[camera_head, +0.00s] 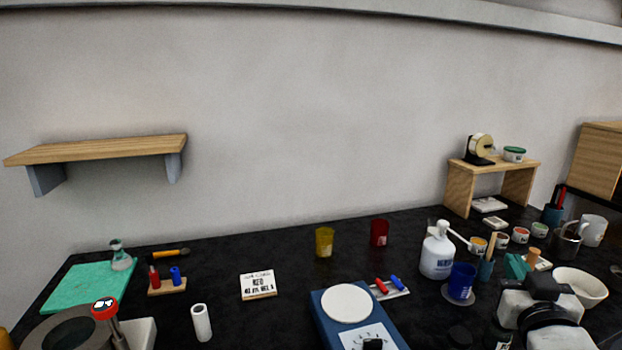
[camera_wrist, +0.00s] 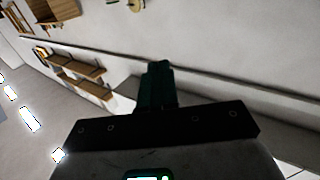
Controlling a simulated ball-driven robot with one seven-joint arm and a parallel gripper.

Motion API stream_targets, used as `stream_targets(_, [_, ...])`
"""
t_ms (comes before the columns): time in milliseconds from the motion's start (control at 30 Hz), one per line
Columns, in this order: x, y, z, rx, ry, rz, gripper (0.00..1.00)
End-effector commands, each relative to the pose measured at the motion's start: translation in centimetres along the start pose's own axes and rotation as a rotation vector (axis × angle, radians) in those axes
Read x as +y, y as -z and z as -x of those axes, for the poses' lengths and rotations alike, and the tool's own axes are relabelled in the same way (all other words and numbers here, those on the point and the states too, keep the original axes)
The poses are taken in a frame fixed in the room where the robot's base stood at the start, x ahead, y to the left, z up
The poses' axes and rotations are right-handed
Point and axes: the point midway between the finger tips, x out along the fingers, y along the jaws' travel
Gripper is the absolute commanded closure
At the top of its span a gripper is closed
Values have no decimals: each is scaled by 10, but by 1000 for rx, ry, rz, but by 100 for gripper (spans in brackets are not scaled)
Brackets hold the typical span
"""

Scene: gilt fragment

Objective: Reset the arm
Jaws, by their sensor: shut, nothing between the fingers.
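My gripper (camera_wrist: 157,86) shows in the wrist view as two dark green fingers pressed together beyond a black mount. It is shut and empty, with nothing touching the fingertips. It points toward a pale wall, away from any tabletop. I cannot make out the gripper's fingers in the head view.
The head view shows a crowded black bench (camera_head: 285,312) with a blue hotplate-like device (camera_head: 323,311), white pump bottle (camera_head: 437,255), blue cup (camera_head: 461,281) and green mat (camera_head: 85,288). A wall shelf (camera_head: 100,150) hangs left. Wooden wall shelves (camera_wrist: 78,68) show in the wrist view.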

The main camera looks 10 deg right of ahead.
Motion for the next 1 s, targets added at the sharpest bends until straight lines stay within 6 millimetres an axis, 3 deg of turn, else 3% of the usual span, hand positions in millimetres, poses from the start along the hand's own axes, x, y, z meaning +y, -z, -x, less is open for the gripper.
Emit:
stream_targets(33, [-10,-34,10,-102,21,-10,100])
stream_targets(100, [-21,-79,25,-244,47,-13,100])
stream_targets(267, [-42,-174,79,-562,122,10,100])
stream_targets(400, [-51,-245,144,-838,200,64,100])
stream_targets(500, [-51,-286,197,-1031,262,117,100])
stream_targets(600, [-43,-317,249,-1204,318,177,100])
stream_targets(733, [-30,-338,299,-1367,374,243,100])
stream_targets(833, [-23,-345,321,-1439,399,274,100])
stream_targets(1000, [-18,-348,331,-1474,410,290,100])
